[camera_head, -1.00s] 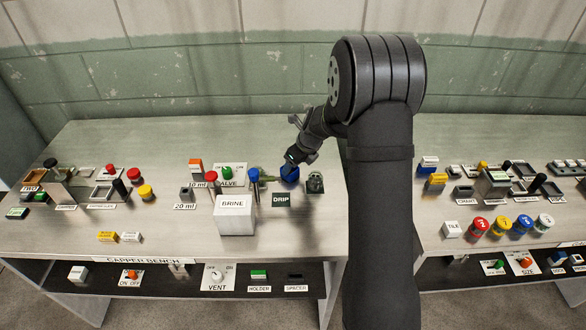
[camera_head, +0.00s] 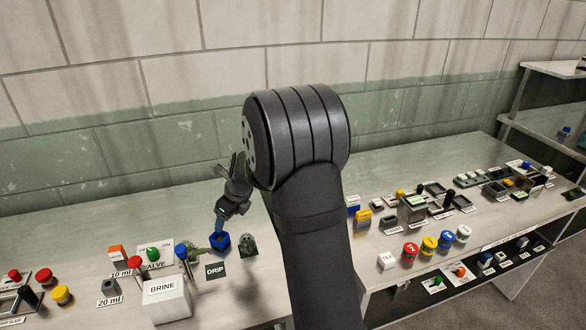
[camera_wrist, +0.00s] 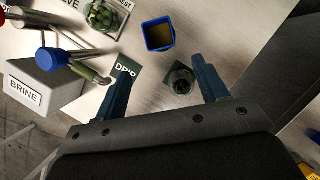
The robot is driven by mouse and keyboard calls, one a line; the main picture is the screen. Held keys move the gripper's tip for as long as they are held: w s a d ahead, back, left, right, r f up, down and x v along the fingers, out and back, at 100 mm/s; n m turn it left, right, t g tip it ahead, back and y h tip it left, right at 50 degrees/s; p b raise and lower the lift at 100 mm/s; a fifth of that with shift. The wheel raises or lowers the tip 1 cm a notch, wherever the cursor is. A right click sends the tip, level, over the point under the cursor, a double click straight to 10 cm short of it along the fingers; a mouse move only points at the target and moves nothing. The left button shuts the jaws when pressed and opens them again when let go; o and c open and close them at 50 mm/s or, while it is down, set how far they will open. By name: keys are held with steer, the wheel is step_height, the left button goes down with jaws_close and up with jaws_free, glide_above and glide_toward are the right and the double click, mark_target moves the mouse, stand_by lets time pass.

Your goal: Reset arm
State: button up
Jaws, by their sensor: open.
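My gripper (camera_head: 221,222) is open with nothing between its fingers, just above a blue square cup (camera_head: 220,241) on the bench. In the wrist view the two blue fingers (camera_wrist: 163,72) stand wide apart. There the cup (camera_wrist: 158,38) is beyond the fingertips, with brownish contents. A small dark round jar (camera_wrist: 180,80) shows between and below the fingers; in the head view it stands right of the cup (camera_head: 248,245). My arm covers the middle of the head view.
The white BRINE box (camera_head: 166,301), with a blue-topped lever (camera_head: 181,252) beside it, stands left of the cup. A DRIP plate (camera_head: 215,271) lies in front. Coloured knobs (camera_head: 428,245) and small devices fill the right bench. A green tiled wall is behind.

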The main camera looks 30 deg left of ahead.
mark_target(221, 235)
steer(key=x, duration=1.1)
steer(key=shift+a+f, duration=0.15)
steer(key=shift+f, duration=0.05)
steer(key=shift+a+r, duration=0.1)
steer(key=shift+r, duration=1.15)
steer(key=shift+f, duration=0.1)
